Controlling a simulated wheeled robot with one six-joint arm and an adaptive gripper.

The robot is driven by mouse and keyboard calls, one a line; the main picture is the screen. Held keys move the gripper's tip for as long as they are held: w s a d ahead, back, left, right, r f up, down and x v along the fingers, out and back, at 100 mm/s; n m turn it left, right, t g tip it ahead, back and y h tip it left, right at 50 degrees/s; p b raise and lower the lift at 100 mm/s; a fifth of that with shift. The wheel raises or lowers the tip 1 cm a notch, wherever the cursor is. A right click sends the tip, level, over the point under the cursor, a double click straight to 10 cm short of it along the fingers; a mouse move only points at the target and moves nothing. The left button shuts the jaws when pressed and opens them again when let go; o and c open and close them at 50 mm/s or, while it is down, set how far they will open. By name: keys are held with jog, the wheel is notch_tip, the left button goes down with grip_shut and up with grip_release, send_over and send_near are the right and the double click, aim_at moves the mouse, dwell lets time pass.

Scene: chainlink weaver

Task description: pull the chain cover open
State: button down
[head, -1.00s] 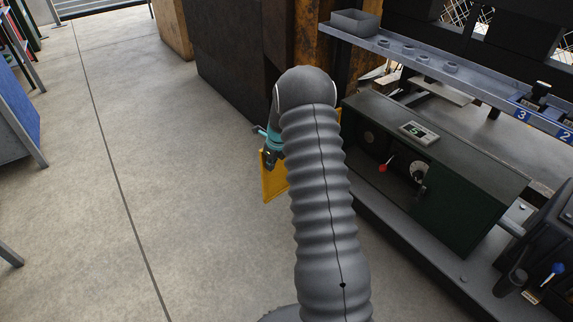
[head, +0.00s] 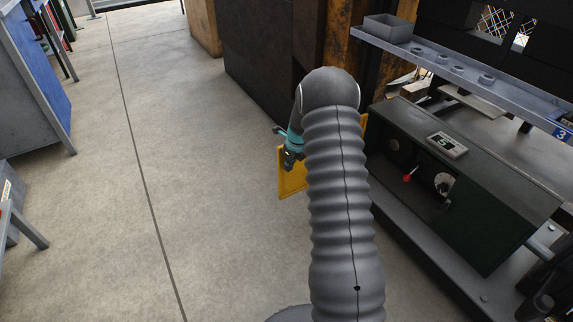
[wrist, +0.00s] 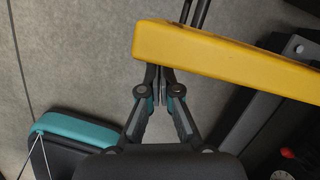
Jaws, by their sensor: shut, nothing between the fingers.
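The yellow cover panel (head: 291,178) stands out from the machine's left end, partly hidden behind my arm. In the wrist view the yellow cover (wrist: 225,54) shows as a thick slanting bar across the upper right. My gripper (head: 289,160) is by the panel's left part in the head view. In the wrist view the fingers of my gripper (wrist: 163,88) are together and empty. Their tips reach the bar's lower edge near its left end, where the bar overlaps them. I cannot tell whether they touch it.
The dark green machine box (head: 470,185) with a red knob (head: 407,177) and a small display (head: 446,144) stands to the right. A grey shelf (head: 470,75) runs above it. A dark cabinet (head: 262,65) stands behind.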

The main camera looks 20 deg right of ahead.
jog(key=s+r, duration=0.5)
jog(key=r, duration=0.4)
jog(key=shift+d+r, duration=0.4)
